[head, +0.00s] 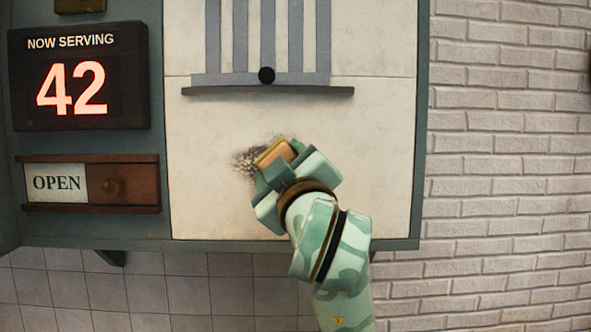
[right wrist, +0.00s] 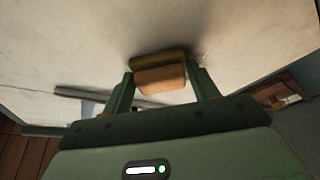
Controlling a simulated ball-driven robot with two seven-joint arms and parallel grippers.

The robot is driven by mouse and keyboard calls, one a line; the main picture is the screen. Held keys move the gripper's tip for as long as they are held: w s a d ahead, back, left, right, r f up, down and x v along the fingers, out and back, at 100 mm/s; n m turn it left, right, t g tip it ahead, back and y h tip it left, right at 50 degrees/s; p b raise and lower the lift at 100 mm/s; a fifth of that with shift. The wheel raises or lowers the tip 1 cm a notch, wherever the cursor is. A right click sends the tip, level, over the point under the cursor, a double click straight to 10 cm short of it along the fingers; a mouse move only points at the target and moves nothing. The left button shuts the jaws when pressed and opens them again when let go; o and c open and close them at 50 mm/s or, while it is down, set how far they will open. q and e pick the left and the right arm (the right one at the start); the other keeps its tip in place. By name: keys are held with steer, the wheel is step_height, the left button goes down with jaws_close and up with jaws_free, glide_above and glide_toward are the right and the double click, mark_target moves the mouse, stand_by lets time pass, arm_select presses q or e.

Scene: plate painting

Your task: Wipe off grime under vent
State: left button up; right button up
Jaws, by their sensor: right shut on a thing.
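A dark speckled grime patch (head: 245,162) is on the cream panel below the vent (head: 268,40). My right gripper (head: 277,163) is in front of the patch's right part and hides some of it. It is shut on a small tan and yellow-brown sponge (head: 275,153). In the right wrist view the sponge (right wrist: 160,78) sits between the two fingers (right wrist: 160,85), its far side at or very near the panel; I cannot tell if it touches. Dark smudges show around it there. My left gripper is not in view.
A dark ledge (head: 268,91) with a black knob (head: 266,75) runs under the vent. At left are a "NOW SERVING 42" display (head: 78,75) and an OPEN sign slider (head: 90,183). The panel right of the gripper is bare.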

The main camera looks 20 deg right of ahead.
mark_target(236, 149)
steer(key=shift+w+a+b, duration=0.25)
steer(key=shift+a, duration=0.35)
steer(key=shift+w+a+b, duration=0.25)
steer(key=shift+w+a, duration=0.05)
steer(key=shift+a, duration=0.35)
steer(key=shift+w+a+b, duration=0.25)
steer(key=shift+a, duration=0.35)
steer(key=shift+w+a+b, duration=0.15)
steer(key=shift+a+b, duration=0.15)
steer(key=shift+a, duration=0.1)
steer(key=shift+w+a+b, duration=0.2)
steer(key=shift+w+a, duration=0.1)
steer(key=shift+a, duration=0.45)
steer(key=shift+w+a+b, duration=0.2)
steer(key=shift+w+a, duration=0.1)
steer(key=shift+a, duration=0.4)
steer(key=shift+d+r+p, duration=0.1)
steer(key=shift+r+p, duration=0.3)
steer(key=shift+r, duration=0.45)
steer(key=shift+s+d+f, duration=0.1)
steer(key=shift+s+d, duration=0.1)
steer(key=shift+d, duration=0.35)
steer(key=s+d+b, duration=0.1)
steer(key=s+d, duration=0.3)
steer(key=d, duration=0.6)
steer(key=shift+s+b, duration=0.15)
steer(key=shift+b, duration=0.15)
